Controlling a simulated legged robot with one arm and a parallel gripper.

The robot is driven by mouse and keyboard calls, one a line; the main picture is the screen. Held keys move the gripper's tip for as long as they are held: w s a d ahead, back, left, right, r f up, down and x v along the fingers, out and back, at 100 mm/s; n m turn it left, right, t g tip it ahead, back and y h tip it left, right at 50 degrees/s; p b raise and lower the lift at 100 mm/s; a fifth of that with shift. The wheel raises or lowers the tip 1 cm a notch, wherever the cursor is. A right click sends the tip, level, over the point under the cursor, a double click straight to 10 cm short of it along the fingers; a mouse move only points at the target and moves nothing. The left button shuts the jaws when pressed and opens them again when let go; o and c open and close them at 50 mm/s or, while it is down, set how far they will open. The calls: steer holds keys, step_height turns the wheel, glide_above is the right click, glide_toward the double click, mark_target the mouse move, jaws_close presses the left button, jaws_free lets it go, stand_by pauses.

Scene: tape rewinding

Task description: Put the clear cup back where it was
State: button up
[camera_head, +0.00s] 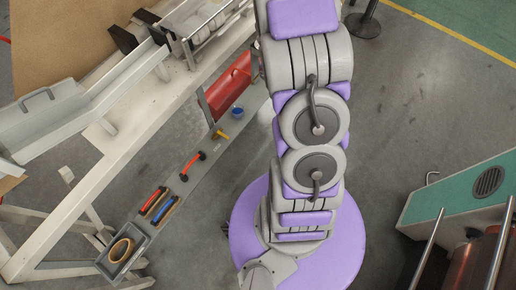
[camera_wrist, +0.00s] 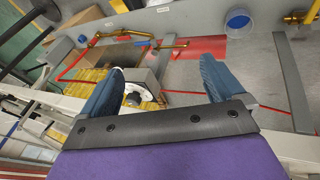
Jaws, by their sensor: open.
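I cannot make out any other cup that is plainly clear. My gripper (camera_wrist: 161,68) shows in the wrist view with its two blue fingers spread wide and nothing held between them. The cup is beyond the right finger, apart from it. In the head view my gripper is not visible.
The grey shelf (camera_head: 210,148) holds a yellow item (camera_head: 220,134), a red tool (camera_head: 193,166), red and blue tools (camera_head: 160,207) and a tape roll (camera_head: 121,250). A white-framed machine (camera_head: 95,180) is at left. A green cabinet (camera_head: 465,195) stands at right.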

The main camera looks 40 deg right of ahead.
steer(key=s+a+r+m+g, duration=0.1)
steer(key=s+a+r, duration=0.1)
steer(key=a+r, duration=0.15)
steer(key=s+a+r+m, duration=0.1)
steer(key=s+a+r, duration=0.1)
steer(key=r, duration=0.3)
steer(key=s+a+r+g+y, duration=0.1)
steer(key=s+a+r, duration=0.3)
steer(key=s+a, duration=0.3)
steer(key=s+a+r+g+y, duration=0.1)
steer(key=s+a+r, duration=0.3)
steer(key=s+a, duration=0.4)
steer(key=s+a+r+m+g+y, duration=0.1)
steer(key=s+a+r+g, duration=0.2)
steer(key=s+a+r, duration=0.2)
steer(key=s+a, duration=0.3)
steer(key=s, duration=0.4)
steer(key=shift+s+a, duration=0.25)
steer(key=shift+s, duration=0.05)
